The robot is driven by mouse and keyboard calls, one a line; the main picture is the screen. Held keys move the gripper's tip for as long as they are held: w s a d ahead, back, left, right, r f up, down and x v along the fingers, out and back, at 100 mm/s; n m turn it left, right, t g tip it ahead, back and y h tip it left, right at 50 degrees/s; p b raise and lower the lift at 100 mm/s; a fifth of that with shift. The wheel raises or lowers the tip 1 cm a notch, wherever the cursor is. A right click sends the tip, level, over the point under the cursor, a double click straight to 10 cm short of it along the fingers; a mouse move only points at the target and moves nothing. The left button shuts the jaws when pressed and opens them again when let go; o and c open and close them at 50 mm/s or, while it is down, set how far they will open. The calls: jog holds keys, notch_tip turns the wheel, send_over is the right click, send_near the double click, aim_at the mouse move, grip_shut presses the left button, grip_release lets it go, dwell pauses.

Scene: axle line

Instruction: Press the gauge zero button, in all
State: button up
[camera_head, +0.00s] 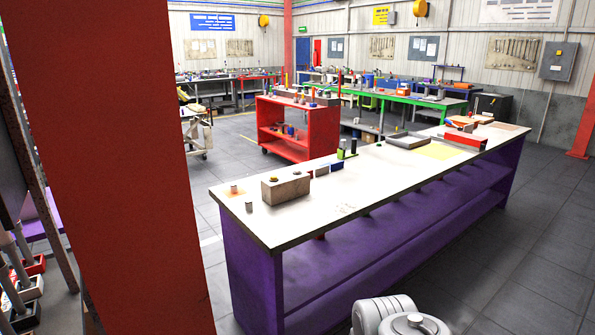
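A long purple workbench with a white top (345,200) stands ahead of me. A tan box (286,190) sits near its left end with small dark and yellowish items on top, too small to tell apart. I cannot pick out the gauge zero button with certainty. A small reddish cylinder on an orange patch (234,189) and a small grey cylinder (249,206) stand left of the box. White rounded parts of my arm show at the bottom edge. My gripper is not in view.
A red pillar (120,160) stands close on the left. A red cart (297,130) is behind the bench. Grey tray (408,141), yellow mat (440,151) and red bin (466,139) lie farther along the bench. The floor (540,220) on the right is clear.

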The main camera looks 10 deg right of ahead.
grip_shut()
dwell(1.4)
